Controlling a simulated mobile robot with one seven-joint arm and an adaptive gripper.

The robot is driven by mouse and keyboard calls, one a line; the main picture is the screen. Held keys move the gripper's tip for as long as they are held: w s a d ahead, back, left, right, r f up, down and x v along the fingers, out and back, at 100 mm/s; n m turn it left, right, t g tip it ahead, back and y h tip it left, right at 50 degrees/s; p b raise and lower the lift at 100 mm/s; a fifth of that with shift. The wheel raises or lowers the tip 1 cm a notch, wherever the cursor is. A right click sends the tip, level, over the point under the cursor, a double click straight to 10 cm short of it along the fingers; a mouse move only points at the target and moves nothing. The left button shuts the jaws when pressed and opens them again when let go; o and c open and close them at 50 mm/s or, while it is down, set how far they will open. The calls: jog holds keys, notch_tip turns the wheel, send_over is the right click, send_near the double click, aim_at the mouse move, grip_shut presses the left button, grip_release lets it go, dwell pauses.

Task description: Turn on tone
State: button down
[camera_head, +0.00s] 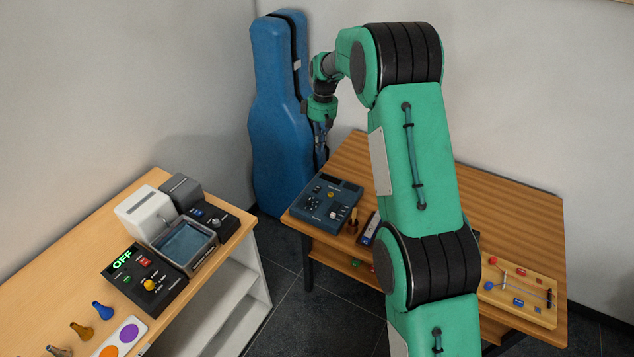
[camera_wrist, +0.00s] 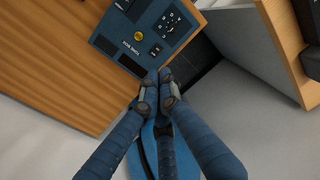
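A dark blue instrument panel (camera_head: 328,203) with dials, a dark display and a yellow button lies on the right-hand wooden table. My gripper (camera_head: 321,150) is above and behind this panel, beside the blue case. In the wrist view my gripper's fingertips (camera_wrist: 164,73) are together, with nothing seen between them, just off the panel's edge in the picture.
A black box (camera_head: 145,279) reading green "OFF", with red, green and yellow controls, sits on the left table (camera_head: 60,262). A tall blue instrument case (camera_head: 276,120) stands in the corner. A wooden board with coloured pieces (camera_head: 518,292) lies on the right table (camera_head: 502,220).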

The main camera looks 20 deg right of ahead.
jog(key=n+p, duration=0.1)
send_over(316, 189)
jog(key=w+d, duration=0.2)
notch_tip(316, 189, down, 8)
jog(key=shift+s+a+r+g, duration=0.1)
jog(key=shift+a+r+g, duration=0.1)
jog(key=shift+g, duration=0.2)
jog(key=shift+f, duration=0.1)
jog(key=f, duration=0.4)
jog(key=s+f, duration=0.1)
jog(key=f, duration=0.4)
jog(key=a+f, duration=0.1)
jog(key=f, duration=0.3)
jog(key=shift+s+f, duration=0.15)
jog(key=shift+f, duration=0.2)
jog(key=shift+a+f+b, duration=0.1)
jog(key=shift+b, duration=0.3)
